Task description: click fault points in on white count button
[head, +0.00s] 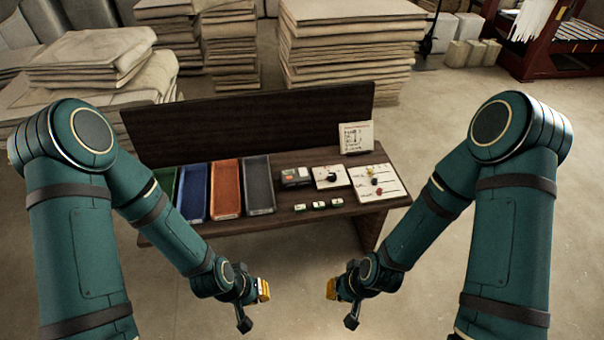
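A small dark box with an orange patch and a light face (296,177) sits on the bench, right of the trays. Beside it is a white card with a dark round piece (331,177). Several small white-and-green pieces (318,205) lie in a row in front of them. A white sheet (393,186) at the bench's right end carries small red, yellow and dark pieces. I cannot tell which piece is the white count button. My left gripper (254,306) and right gripper (341,306) hang in front of the bench, fingers spread and empty, apart from everything.
Green (164,182), blue (193,192), orange (225,188) and grey (257,185) trays fill the left of the wooden bench (300,222). A written sign (356,137) stands at the back right. A dark backboard (250,122) rises behind. Stacked cloth (345,50) lies beyond.

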